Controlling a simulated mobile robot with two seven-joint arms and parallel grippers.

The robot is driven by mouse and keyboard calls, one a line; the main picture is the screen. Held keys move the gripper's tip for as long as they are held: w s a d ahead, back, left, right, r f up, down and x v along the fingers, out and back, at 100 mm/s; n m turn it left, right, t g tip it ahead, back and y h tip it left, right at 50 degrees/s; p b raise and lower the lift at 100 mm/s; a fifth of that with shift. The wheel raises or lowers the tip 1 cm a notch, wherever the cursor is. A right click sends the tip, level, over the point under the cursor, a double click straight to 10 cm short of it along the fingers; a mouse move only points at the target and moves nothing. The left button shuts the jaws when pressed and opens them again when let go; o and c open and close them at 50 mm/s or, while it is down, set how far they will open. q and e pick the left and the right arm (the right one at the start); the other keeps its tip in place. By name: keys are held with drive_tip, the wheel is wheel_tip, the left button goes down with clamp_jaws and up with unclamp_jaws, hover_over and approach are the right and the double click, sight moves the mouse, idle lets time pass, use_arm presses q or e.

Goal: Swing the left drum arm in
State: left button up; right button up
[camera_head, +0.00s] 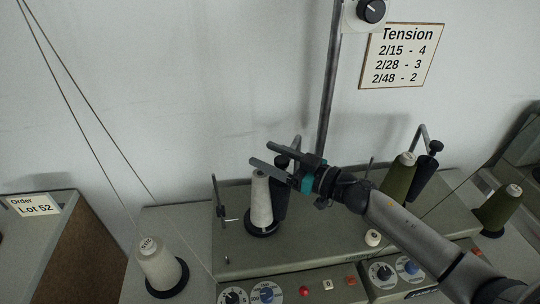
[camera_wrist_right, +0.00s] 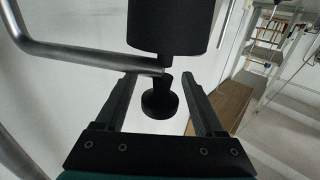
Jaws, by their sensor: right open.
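The left drum arm is a bent grey metal tube (camera_wrist_right: 95,58) carrying a black drum (camera_wrist_right: 168,25) with a flared black knob (camera_wrist_right: 160,104). In the head view its drum (camera_head: 281,198) stands behind a white cone of yarn (camera_head: 260,205), partly hidden by my gripper. My right gripper (camera_head: 261,154) is open, its arm coming in from the lower right. In the right wrist view its two fingers (camera_wrist_right: 158,78) lie on either side of the knob, with a visible gap on each side; I cannot tell the depth. My left gripper is not in view.
The right drum (camera_head: 424,174) stands beside an olive cone (camera_head: 398,181). A vertical pole (camera_head: 329,85) rises behind my gripper. A white cone (camera_head: 157,264) stands at lower left and another olive cone (camera_head: 501,209) at right. Dials and buttons line the front panel (camera_head: 304,291). A Tension sign (camera_head: 401,56) hangs above.

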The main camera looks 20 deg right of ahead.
clamp_jaws()
idle(0.6)
idle(0.8)
